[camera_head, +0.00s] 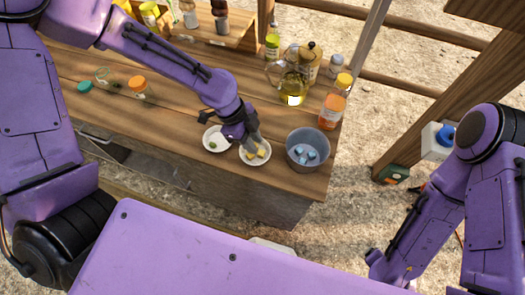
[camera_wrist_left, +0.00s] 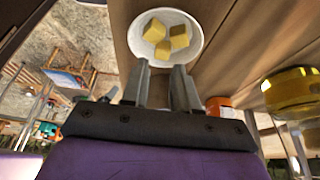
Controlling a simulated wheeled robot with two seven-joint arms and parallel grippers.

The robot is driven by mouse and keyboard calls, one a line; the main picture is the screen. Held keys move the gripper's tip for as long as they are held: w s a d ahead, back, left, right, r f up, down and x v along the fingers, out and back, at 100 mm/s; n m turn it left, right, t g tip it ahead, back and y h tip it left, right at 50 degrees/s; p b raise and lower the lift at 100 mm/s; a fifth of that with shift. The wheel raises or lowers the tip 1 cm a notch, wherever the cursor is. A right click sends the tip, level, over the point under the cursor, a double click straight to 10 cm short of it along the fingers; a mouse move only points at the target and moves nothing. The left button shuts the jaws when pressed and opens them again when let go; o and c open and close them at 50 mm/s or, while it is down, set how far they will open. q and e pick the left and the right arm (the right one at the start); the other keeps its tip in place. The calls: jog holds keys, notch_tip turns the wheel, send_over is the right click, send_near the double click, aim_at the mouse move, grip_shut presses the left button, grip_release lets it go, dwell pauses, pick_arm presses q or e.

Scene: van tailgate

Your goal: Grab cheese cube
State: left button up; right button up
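Several yellow cheese cubes (camera_wrist_left: 163,37) lie on a small white plate (camera_wrist_left: 197,48) in the left wrist view. In the head view the same plate (camera_head: 255,163) is near the front edge of the wooden counter, and the cubes (camera_head: 262,151) are partly hidden by my left gripper (camera_head: 256,146). In the left wrist view the left gripper's two grey fingers (camera_wrist_left: 163,75) are apart with nothing between them, and their tips point at the plate's near rim. The right arm is at the right of the head view, and its gripper does not show clearly.
A second white plate (camera_head: 215,139) with a small green item is left of the cheese plate. A grey-blue bowl (camera_head: 307,149) with bluish cubes is to the right. An orange bottle (camera_head: 334,105) and a glass oil jug (camera_head: 292,85) stand behind.

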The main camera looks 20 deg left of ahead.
aim_at(262, 154)
pick_arm(q)
jog(key=p+x, duration=0.1)
jog(key=x, duration=0.3)
jog(key=shift+w+d+f, duration=0.15)
jog(key=shift+s+d+f, duration=0.2)
jog(key=shift+f, duration=0.1)
grip_shut()
jog(key=shift+w+r, duration=0.1)
